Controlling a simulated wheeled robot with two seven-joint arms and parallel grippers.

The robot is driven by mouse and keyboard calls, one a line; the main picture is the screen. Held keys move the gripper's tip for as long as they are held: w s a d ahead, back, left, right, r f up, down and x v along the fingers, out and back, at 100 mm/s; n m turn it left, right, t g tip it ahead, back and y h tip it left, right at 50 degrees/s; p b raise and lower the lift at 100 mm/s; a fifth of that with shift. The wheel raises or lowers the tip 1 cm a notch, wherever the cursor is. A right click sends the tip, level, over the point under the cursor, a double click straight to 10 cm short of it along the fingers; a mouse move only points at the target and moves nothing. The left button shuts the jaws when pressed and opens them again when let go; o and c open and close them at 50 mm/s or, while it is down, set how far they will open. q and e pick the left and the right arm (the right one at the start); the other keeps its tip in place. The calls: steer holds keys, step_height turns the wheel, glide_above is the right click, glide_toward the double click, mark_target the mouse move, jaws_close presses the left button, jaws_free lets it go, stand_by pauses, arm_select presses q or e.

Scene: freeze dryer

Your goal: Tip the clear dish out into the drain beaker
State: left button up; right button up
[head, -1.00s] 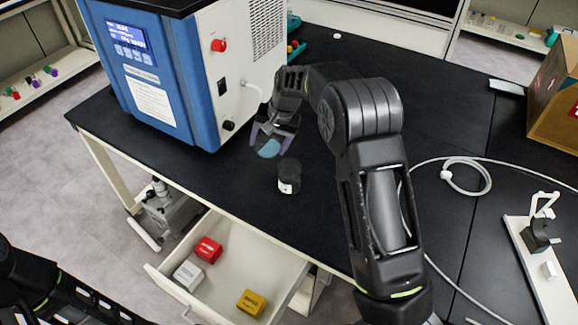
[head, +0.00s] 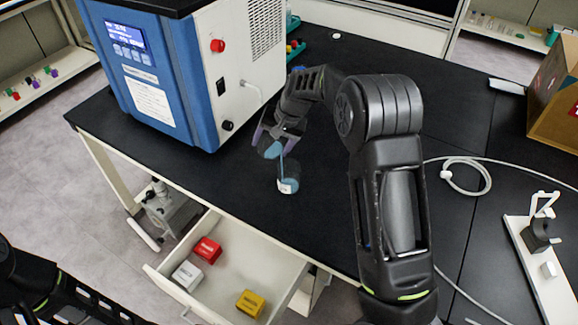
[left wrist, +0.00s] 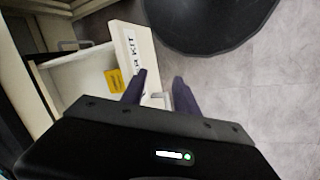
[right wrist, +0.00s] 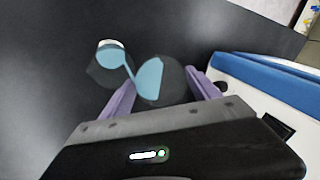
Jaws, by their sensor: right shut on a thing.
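My right gripper (head: 274,142) is shut on the clear dish (right wrist: 178,86), which holds blue liquid and is tilted. In the head view the dish (head: 270,151) hangs just above and left of the drain beaker (head: 288,179). A thin blue stream runs from the dish's edge into the beaker, and blue liquid shows inside it. The beaker stands upright on the black bench with a white label on its side; it also shows in the right wrist view (right wrist: 104,70). My left gripper (left wrist: 160,84) is open and empty, away from the bench top, near the drawer.
A blue and white freeze dryer (head: 170,85) stands left of the beaker. An open drawer (head: 222,275) below the bench holds red, white and yellow boxes. A white cable (head: 470,180) and a cardboard box (head: 556,100) lie to the right. The bench around the beaker is clear.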

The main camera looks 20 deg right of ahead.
mark_target(275, 154)
steer(key=shift+s, duration=0.1)
steer(key=shift+s+d+f+t+y, duration=0.3)
steer(key=shift+s+f+t, duration=0.05)
steer(key=shift+s+t, duration=0.2)
stand_by(1.2)
steer(key=shift+s+d+r+t+y, duration=0.15)
steer(key=shift+s+d+t+y, duration=0.45)
steer(key=shift+s, duration=0.2)
stand_by(1.6)
steer(key=shift+s+d+r+t, duration=0.1)
steer(key=shift+s+t, duration=0.1)
steer(key=shift+t, duration=0.15)
stand_by(0.8)
steer(key=shift+s+d+t+y, duration=0.15)
steer(key=shift+s+t+y, duration=0.05)
steer(key=shift+t+y, duration=0.2)
stand_by(0.8)
steer(key=shift+b, duration=0.55)
steer(key=shift+s+d+t+y+b, duration=0.15)
steer(key=shift+t+y+b, duration=0.2)
steer(key=shift+b, duration=1.1)
